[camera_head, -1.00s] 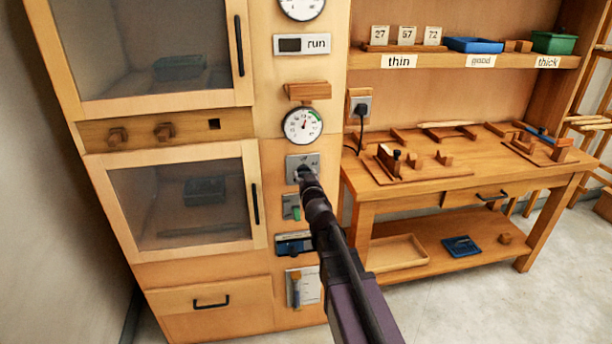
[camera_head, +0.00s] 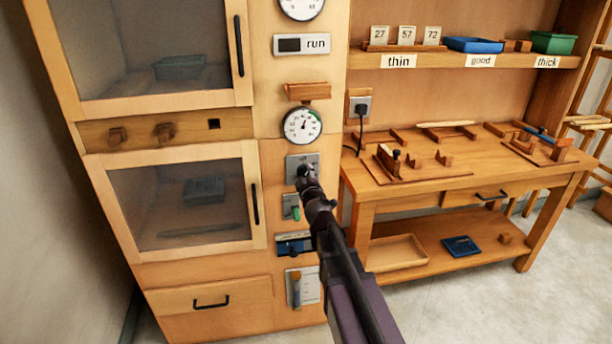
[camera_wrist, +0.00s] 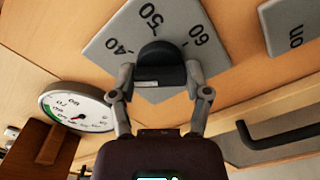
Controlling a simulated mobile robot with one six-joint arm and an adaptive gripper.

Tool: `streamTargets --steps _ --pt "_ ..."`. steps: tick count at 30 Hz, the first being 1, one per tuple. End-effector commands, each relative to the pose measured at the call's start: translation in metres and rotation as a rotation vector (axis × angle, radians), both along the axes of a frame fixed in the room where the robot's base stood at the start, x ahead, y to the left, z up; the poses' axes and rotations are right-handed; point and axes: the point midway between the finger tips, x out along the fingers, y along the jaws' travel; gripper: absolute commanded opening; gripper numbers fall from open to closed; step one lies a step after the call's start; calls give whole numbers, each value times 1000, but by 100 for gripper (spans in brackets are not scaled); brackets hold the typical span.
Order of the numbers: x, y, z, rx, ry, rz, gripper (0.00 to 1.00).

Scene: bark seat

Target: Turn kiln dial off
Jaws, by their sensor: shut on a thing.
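The kiln dial (camera_wrist: 160,66) is a black knob on a grey plate (camera_wrist: 112,44) marked 40, 50 and 60 in the wrist view. My gripper (camera_wrist: 160,78) has one finger on each side of the knob and is shut on it. The knob covers the plate's centre, and I cannot read its pointer setting. In the head view, my gripper (camera_head: 305,173) reaches the plate (camera_head: 293,161) on the kiln's front column, below the round gauge (camera_head: 302,126). It hides most of the dial there.
The round gauge also shows in the wrist view (camera_wrist: 78,108), near a wooden block (camera_wrist: 45,142). A green switch (camera_head: 295,212) sits below the dial. A door handle (camera_head: 255,204) is to its left. The workbench (camera_head: 420,180) stands to the right.

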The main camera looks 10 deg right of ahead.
Motion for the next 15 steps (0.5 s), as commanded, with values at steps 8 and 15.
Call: streamTargets --steps 8,15 --pt "0 -1 0 -263 0 -3 15" --pt "0 0 0 -463 0 -2 15"
